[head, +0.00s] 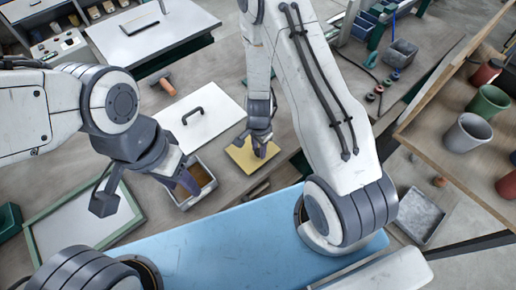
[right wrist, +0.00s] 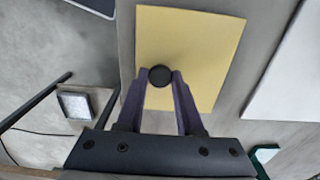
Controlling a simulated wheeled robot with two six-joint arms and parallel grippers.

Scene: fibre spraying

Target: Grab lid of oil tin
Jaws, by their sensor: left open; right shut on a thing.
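A yellow rectangular plate (head: 239,156), which looks like the tin's lid, is at the middle of the head view. In the right wrist view the yellow lid (right wrist: 190,45) has a dark round knob (right wrist: 160,75). My right gripper (right wrist: 161,79) is shut on this knob, a fingertip on each side. In the head view my right gripper (head: 253,147) is over the lid. I cannot tell whether the lid is raised. A grey open tin (head: 208,202) with brown contents stands left of the lid. My left gripper (head: 146,194) is open and empty, its right finger over the tin's left part.
A white panel (head: 205,127) with a black handle lies behind the tin. A green-edged frame (head: 85,222) lies at left. A blue surface (head: 220,245) is in front. Several pots, including a green pot (head: 488,102), stand on a wooden shelf at right.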

